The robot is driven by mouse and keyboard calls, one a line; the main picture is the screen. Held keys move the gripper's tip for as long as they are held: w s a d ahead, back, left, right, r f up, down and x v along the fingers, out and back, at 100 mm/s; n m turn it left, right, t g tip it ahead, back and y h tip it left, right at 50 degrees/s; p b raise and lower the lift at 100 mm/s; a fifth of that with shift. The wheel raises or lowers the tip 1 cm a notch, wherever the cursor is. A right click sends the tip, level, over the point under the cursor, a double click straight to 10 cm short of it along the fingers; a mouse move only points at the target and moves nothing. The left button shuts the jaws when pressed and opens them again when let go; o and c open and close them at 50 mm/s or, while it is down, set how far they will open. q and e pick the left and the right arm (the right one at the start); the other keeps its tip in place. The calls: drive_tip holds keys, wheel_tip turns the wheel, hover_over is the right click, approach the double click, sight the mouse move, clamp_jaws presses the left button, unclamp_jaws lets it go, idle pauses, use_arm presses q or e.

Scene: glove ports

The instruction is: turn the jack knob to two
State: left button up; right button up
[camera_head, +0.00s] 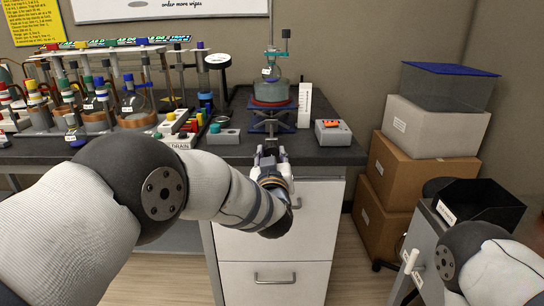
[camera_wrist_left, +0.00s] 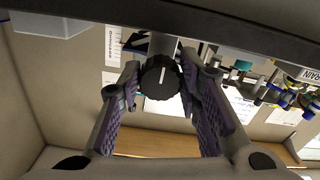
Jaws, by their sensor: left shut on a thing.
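The jack (camera_head: 268,124) is a small lab stand with blue plates near the bench's front edge, carrying a red-rimmed support and a glass flask (camera_head: 271,90). The black, ribbed jack knob (camera_wrist_left: 160,77) faces me in the left wrist view, its white mark nearly upright in that picture. My left gripper (camera_head: 269,155) reaches the jack from the front. In the left wrist view its two purple-padded fingers (camera_wrist_left: 161,88) are closed around the knob's sides. In the head view the knob is hidden by the gripper. Only part of my right arm shows, at lower right; its gripper is out of view.
A white scale card (camera_head: 304,105) stands right of the jack. Racks of glassware crowd the left. Stacked boxes (camera_head: 400,175) and a black bin (camera_head: 480,203) stand right.

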use_arm(q)
drive_tip(key=shift+r, duration=0.1)
drive_tip(key=o, duration=1.1)
drive_tip(key=shift+o, duration=0.2)
drive_tip(key=s, duration=0.8)
drive_tip(key=s+a+f+m+g, duration=0.1)
drive_tip(key=s+a+f+g, duration=0.25)
drive_tip(key=s+f, duration=0.4)
drive_tip(key=s+a+f+g+p, duration=0.1)
drive_tip(key=s+a+f+g, duration=0.3)
drive_tip(key=f, duration=0.6)
drive_tip(key=s+a+f+m+g, duration=0.1)
drive_tip(key=s+a+f+g, duration=0.1)
drive_tip(key=s+a+f, duration=0.5)
drive_tip(key=s+a+f+g, duration=0.1)
drive_tip(key=s+a+g, duration=0.1)
drive_tip(key=s, duration=1)
drive_tip(key=s+a+f+g, duration=0.2)
drive_tip(key=s+g, duration=0.3)
drive_tip(key=s, duration=0.7)
drive_tip(key=s+a+f+g+p, duration=0.1)
drive_tip(key=s+a+g, duration=0.3)
drive_tip(key=s, duration=0.8)
drive_tip(key=shift+f, duration=0.3)
use_arm(e)
drive_tip(key=w+r+t, duration=0.1)
drive_tip(key=w+r, duration=0.1)
drive_tip(key=shift+w+r, duration=0.3)
